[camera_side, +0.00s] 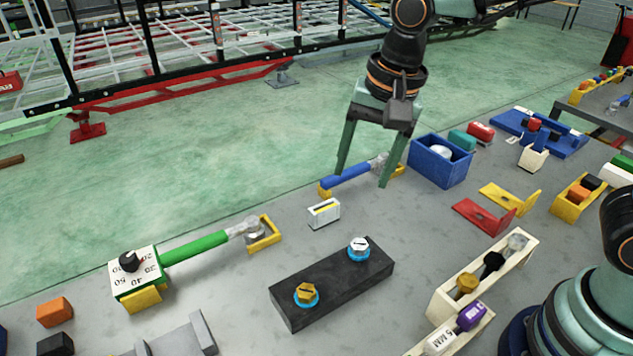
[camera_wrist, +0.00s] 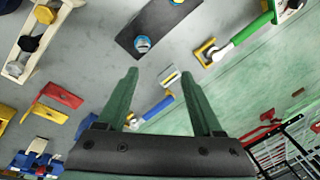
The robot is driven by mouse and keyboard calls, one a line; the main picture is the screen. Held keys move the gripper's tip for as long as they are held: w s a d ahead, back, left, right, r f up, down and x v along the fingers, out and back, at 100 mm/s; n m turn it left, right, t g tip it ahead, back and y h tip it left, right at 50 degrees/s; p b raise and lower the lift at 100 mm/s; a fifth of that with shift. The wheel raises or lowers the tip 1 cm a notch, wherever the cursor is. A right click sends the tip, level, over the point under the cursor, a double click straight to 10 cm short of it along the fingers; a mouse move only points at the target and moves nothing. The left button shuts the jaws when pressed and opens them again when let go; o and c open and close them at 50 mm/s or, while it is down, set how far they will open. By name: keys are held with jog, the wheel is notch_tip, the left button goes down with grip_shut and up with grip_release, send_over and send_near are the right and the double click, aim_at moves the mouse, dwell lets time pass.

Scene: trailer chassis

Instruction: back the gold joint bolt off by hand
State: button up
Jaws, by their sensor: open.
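The gold joint bolt (camera_side: 306,293) sits in a blue ring at the near left end of a black block (camera_side: 330,285). A silver bolt (camera_side: 359,246) sits in a blue ring at the block's far right end. In the wrist view the silver bolt (camera_wrist: 142,43) shows on the block (camera_wrist: 155,22), and the gold bolt is at the top edge (camera_wrist: 178,2). My gripper (camera_side: 361,178) is open and empty, raised behind the block, over the area of a blue-handled wrench (camera_side: 345,178). It also shows in the wrist view (camera_wrist: 163,82), its fingers spread apart.
A green-handled wrench (camera_side: 195,247) lies left of the block beside a numbered dial box (camera_side: 135,275). A small white box (camera_side: 323,213) stands behind the block. A cream rack (camera_side: 440,302) with bolts is at right. A blue bin (camera_side: 437,170) stands right of my gripper.

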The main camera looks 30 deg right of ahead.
aim_at(306, 290)
jog(key=s+a+f+m+g+h, duration=0.1)
jog(key=a+f+m, duration=0.2)
jog(key=a, duration=0.3)
jog(key=s+a+f+m+g, duration=0.1)
jog(key=a+f+m, duration=0.2)
jog(key=a, duration=0.2)
notch_tip(306, 290, down, 12)
jog(key=shift+w+a+r, duration=0.1)
jog(key=shift+a, duration=0.05)
grip_shut()
